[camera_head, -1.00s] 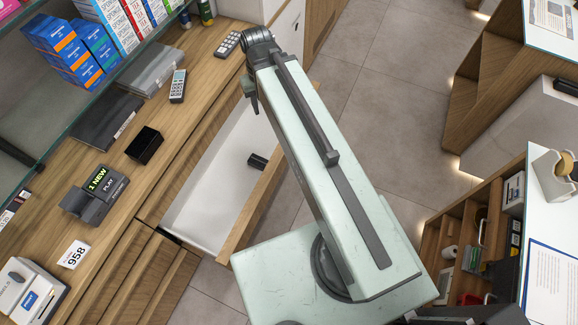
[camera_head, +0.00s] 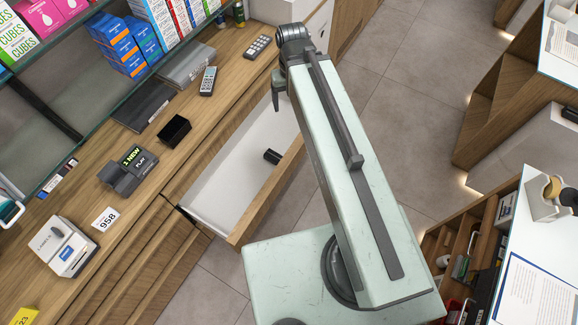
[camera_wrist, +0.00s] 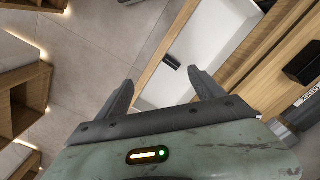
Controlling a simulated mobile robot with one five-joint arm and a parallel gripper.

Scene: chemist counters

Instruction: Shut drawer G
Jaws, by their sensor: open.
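One drawer (camera_head: 232,160) stands pulled out from the wooden counter, with a white inside and a wooden front. I cannot read a letter on it, so I cannot confirm that it is G. A small black block (camera_head: 271,156) lies inside near the front. My arm passes over the right end of the drawer and hides part of it. In the wrist view, my gripper (camera_wrist: 160,80) is open and empty, with its fingers spread near the drawer's front edge (camera_wrist: 165,53). I cannot tell whether a finger touches it.
The counter top holds a card terminal (camera_head: 128,170), a black open box (camera_head: 174,130), a phone (camera_head: 208,81), a keypad (camera_head: 258,46) and a 958 card (camera_head: 105,218). Grey tiled floor (camera_head: 400,90) is clear beyond the drawer. Another shelved counter (camera_head: 530,250) stands at right.

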